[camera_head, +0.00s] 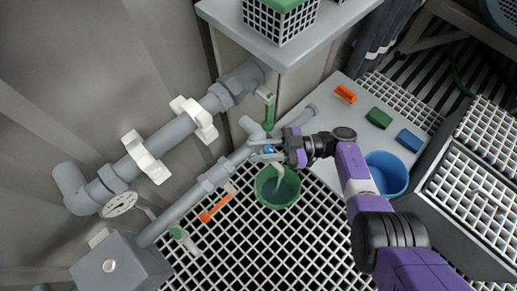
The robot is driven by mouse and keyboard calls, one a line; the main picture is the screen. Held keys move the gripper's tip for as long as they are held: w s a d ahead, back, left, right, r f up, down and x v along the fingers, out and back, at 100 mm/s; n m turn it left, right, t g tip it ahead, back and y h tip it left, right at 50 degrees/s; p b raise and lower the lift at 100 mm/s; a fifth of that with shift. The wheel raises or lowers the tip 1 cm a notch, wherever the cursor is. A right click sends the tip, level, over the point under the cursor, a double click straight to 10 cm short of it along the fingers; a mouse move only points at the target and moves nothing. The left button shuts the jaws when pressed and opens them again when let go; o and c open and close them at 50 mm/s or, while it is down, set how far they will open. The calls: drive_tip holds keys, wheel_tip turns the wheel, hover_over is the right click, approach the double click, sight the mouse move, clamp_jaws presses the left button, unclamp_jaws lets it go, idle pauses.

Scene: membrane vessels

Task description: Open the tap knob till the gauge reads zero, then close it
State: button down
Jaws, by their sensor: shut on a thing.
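The small blue tap knob (269,149) sits on the grey pipe in the middle of the view, partly hidden by my fingers. My gripper (265,152) reaches it from the right and is shut on it. A pale curved spout (279,172) hangs below the knob, over a green bucket (261,193). The round white gauge (119,204) is at the lower left on the thick pipe; its dark needle is too small to read for certain. I cannot tell how far the knob is turned.
A blue bucket (386,175) stands right of my arm. Orange (344,93), green (378,118) and blue (409,140) blocks lie on the pale board. Open grating lies in front.

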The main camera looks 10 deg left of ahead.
sight(266, 146)
drive_tip(key=shift+s+a, duration=0.1)
drive_tip(key=c, duration=1.1)
unclamp_jaws()
drive_tip(key=shift+t, duration=0.3)
